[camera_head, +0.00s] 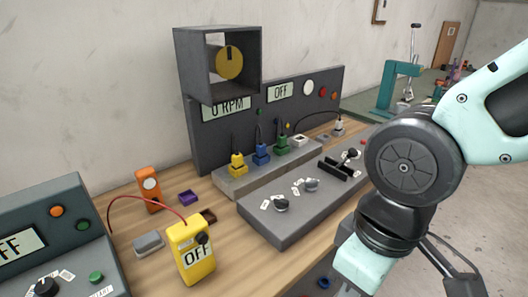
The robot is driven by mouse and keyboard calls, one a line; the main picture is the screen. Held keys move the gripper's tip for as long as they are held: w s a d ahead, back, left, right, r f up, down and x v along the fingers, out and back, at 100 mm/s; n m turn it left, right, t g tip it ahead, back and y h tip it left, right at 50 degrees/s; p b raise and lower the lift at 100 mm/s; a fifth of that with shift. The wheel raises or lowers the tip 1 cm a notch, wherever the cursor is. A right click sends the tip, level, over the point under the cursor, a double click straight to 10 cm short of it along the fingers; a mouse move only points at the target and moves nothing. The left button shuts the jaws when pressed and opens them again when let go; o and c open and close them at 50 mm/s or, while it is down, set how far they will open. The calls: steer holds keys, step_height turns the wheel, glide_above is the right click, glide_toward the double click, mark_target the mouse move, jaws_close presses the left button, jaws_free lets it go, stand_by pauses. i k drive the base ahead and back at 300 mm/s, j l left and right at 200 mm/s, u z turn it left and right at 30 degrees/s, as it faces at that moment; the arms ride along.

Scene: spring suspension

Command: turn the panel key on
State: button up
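The dark upright panel (213,143) stands at the back of the wooden bench, with displays reading "0 RPM" (226,107) and "OFF" (280,91). In front of it is a low grey console (262,217) with black knobs (281,204) and (311,184), each beside small white labels. A black lever (350,155) stands by a slotted black part at its right. I cannot tell which control is the panel key. My arm crosses the right side and runs out at the bottom edge. My gripper is not in view.
A yellow meter (191,252) reading "OFF", an orange device (149,190) and a grey block (148,243) are on the bench at left. Another console (66,237) is at far left. An open dark box (190,71) is above the panel. Several coloured plugs (261,155) stand in a row.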

mark_target(282, 206)
steer(key=j+u, duration=0.2)
steer(key=u, duration=0.15)
steer(key=j+u, duration=0.15)
steer(key=u, duration=0.2)
steer(key=i+j+u, duration=0.1)
steer(key=u, duration=0.25)
